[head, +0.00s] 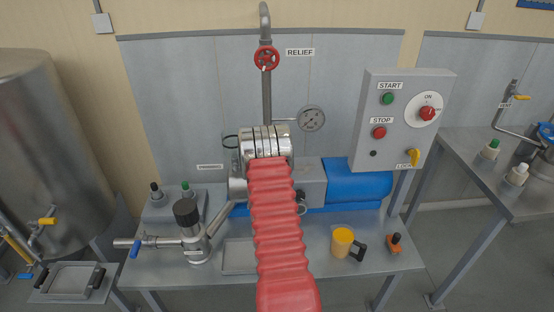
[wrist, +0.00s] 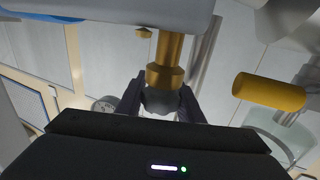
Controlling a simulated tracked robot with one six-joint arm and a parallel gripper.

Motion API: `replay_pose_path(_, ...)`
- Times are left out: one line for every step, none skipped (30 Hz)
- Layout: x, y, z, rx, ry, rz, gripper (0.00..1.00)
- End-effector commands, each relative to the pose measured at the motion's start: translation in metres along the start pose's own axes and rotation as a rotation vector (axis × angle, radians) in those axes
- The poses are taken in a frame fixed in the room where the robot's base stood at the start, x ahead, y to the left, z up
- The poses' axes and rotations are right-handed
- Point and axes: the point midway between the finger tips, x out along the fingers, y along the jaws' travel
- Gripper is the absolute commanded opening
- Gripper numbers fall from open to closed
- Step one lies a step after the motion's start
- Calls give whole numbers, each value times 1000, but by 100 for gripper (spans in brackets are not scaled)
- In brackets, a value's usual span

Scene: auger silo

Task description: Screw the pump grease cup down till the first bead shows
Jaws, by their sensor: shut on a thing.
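In the wrist view, the pump grease cup (wrist: 165,75) is a brass stem and collar reaching from a grey pump body (wrist: 120,15), with a dark cap at its end. My gripper (wrist: 160,101) is shut on the dark cap, with one dark finger on each side. The fingers hide part of the cap. The picture is too small to tell whether grease shows on the brass. In the head view, my red-sleeved arm covers the grease cup and my gripper.
An orange-yellow cylinder (wrist: 268,92) is right of the cup in the wrist view. In the head view, a blue motor (head: 358,183), a control box (head: 400,120), a yellow mug (head: 342,242) and a small orange-based bottle (head: 395,244) are to the right. A red relief handwheel (head: 266,58) is above.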

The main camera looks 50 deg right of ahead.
Motion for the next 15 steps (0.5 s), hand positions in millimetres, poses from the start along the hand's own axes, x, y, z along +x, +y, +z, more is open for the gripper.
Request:
replay_pose_path(1,0,-1,2,3,29,11)
replay_pose_path(1,0,-2,2,4,47,11)
replay_pose_path(1,1,-2,3,4,72,11)
replay_pose_path(1,2,-2,2,4,91,11)
replay_pose_path(1,3,-2,3,4,110,11)
replay_pose_path(1,4,-2,3,4,135,11)
replay_pose_path(1,5,-1,3,3,154,11)
replay_pose_path(1,5,-1,3,3,173,11)
replay_pose_path(1,6,-1,3,3,199,11)
replay_pose_path(1,8,-1,4,3,219,11)
replay_pose_path(0,8,-1,3,2,238,11)
replay_pose_path(0,9,-2,4,4,264,11)
replay_pose_path(0,10,-2,3,4,283,11)
replay_pose_path(0,11,-1,4,3,303,11)
replay_pose_path(0,12,-1,3,3,330,11)
